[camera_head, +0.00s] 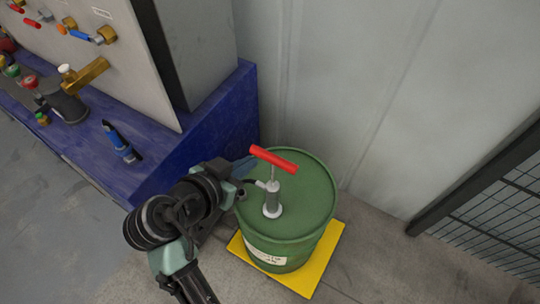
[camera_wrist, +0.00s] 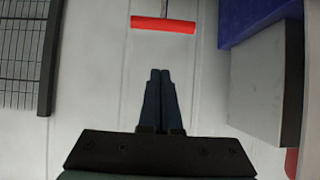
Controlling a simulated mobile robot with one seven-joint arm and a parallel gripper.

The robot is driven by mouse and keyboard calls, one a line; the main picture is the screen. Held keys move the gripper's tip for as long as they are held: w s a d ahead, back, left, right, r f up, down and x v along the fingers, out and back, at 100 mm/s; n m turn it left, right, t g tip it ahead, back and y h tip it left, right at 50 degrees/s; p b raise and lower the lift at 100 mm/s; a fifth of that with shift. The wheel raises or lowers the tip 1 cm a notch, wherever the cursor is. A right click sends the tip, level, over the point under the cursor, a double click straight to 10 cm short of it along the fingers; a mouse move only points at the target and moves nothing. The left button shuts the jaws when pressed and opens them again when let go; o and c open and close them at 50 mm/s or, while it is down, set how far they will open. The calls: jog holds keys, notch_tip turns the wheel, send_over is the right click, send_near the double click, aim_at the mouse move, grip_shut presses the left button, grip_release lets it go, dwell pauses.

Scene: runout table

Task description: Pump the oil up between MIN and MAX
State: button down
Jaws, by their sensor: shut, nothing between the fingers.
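A green oil drum (camera_head: 288,232) stands upright on a yellow pallet in the head view. A grey hand pump (camera_head: 272,198) sits on its lid, with a red T-handle (camera_head: 274,159) raised on a thin rod. The red handle also shows in the wrist view (camera_wrist: 163,25), ahead of my fingertips and apart from them. My gripper (camera_wrist: 160,72) is shut and empty, its two fingers together. In the head view my gripper (camera_head: 247,165) is at the left of the handle, partly hidden by my arm. I see no MIN or MAX mark clearly.
A yellow pallet (camera_head: 320,272) lies under the drum. A blue bench (camera_head: 205,135) with a grey panel, valves and fittings stands at left. A pale wall is behind the drum, and a dark mesh fence (camera_head: 490,215) is at right.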

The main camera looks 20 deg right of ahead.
jog(key=p+x, duration=0.2)
jog(key=x, duration=0.7)
jog(key=p, duration=0.1)
send_over(273, 176)
jog(key=s+a, duration=0.1)
jog(key=a, duration=0.1)
jog(key=shift+f, duration=2.1)
jog(key=shift+d, duration=0.25)
jog(key=shift+f, duration=0.1)
notch_tip(273, 176, down, 10)
jog(key=b, duration=1)
jog(key=shift+s, duration=0.15)
jog(key=shift+r, duration=0.25)
